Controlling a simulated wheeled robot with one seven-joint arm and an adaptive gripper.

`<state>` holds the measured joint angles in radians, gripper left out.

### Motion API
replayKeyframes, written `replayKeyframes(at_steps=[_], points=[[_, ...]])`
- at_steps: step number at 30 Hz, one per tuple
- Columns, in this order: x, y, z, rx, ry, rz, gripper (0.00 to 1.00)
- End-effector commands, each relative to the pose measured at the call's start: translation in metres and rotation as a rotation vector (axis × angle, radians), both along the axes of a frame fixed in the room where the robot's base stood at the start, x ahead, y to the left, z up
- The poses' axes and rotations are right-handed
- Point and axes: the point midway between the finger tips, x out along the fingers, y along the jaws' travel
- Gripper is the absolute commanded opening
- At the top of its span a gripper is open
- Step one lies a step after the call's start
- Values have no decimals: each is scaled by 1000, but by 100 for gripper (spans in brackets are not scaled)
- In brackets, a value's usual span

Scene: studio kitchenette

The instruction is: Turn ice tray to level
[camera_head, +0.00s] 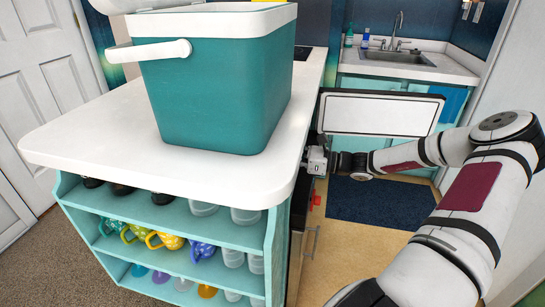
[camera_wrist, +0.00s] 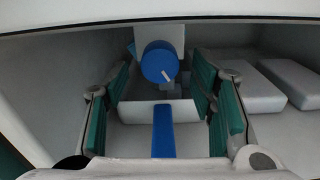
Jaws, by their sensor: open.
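My gripper (camera_wrist: 162,112) is open, with its teal finger pads apart on the left and right in the wrist view. Ahead of it, inside a pale compartment, is a round blue knob (camera_wrist: 160,62) with a short slanted white mark, on a grey-white mount. A blue strip (camera_wrist: 163,131) lies below it on a white piece between the fingers. I cannot tell which part is the ice tray. No contact with the knob shows. In the head view my gripper (camera_head: 317,160) is at the counter's right edge, its fingertips partly hidden.
Two pale blocks (camera_wrist: 245,94) sit at the right of the compartment. A teal cooler (camera_head: 215,85) stands on the white counter (camera_head: 85,130). An open white door panel (camera_head: 380,113) stands beside my gripper. Shelves of mugs (camera_head: 170,241) are under the counter; a blue mat (camera_head: 380,202) lies on the floor.

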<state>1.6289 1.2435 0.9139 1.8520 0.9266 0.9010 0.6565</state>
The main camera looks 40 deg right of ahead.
Motion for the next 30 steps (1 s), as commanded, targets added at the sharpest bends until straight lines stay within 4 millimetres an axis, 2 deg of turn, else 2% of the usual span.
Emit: replayKeyframes(at_steps=[6, 16, 17, 23, 30], points=[[16, 13, -1, 1, -1, 1, 51], [19, 15, 0, 0, 0, 0, 51], [19, 15, 0, 0, 0, 0, 49], [19, 15, 0, 0, 0, 0, 3], [19, 15, 0, -6, -5, 0, 3]])
